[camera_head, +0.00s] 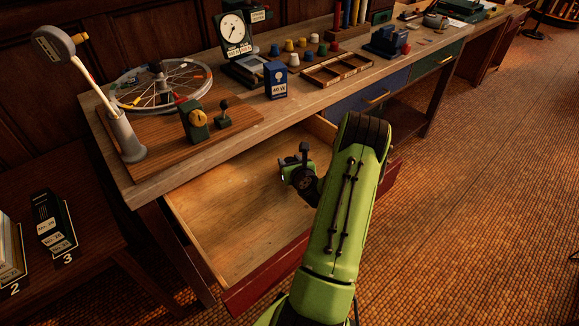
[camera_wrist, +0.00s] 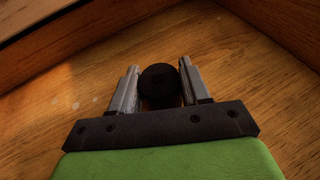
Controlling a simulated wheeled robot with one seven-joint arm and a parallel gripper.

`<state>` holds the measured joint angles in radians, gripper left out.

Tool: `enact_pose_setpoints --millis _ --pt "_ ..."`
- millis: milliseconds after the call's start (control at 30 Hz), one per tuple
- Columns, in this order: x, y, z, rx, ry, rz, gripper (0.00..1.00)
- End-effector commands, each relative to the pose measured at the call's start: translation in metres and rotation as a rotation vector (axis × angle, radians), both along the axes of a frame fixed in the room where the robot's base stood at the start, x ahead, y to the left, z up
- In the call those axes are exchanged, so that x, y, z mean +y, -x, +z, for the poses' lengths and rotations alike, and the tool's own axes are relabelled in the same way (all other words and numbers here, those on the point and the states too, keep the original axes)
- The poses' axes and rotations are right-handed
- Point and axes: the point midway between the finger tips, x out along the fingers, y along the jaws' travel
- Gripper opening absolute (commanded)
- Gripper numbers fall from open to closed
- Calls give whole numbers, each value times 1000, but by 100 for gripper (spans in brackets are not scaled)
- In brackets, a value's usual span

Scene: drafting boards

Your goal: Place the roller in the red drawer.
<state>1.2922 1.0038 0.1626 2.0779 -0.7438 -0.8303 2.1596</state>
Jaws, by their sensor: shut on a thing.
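The red drawer (camera_head: 265,288) is pulled open under the workbench, and its bare wooden floor shows. I cannot tell whether the roller touches that floor.
The workbench (camera_head: 240,140) edge overhangs the drawer's back. On it stand a spoked wheel (camera_head: 165,84), a dial gauge (camera_head: 234,32), a blue box (camera_head: 276,80) and a divided wooden tray (camera_head: 337,68). A closed blue drawer (camera_head: 365,100) is to the right. The drawer's left part is empty.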

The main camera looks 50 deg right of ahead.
Motion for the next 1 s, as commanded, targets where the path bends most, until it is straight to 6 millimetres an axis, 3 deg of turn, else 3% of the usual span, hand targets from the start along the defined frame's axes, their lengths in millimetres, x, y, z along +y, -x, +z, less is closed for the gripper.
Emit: enact_pose_setpoints --millis 200,233,367,700,833,1000 --pt "0 0 -2 2 -1 0 14" --pt "0 0 -1 2 -1 0 51" --pt "0 0 -1 2 -1 0 71" --pt "1 1 4 2 -1 0 72" --pt "13 21 11 2 -6 -3 72" --pt "39 58 28 1 -7 -8 72"
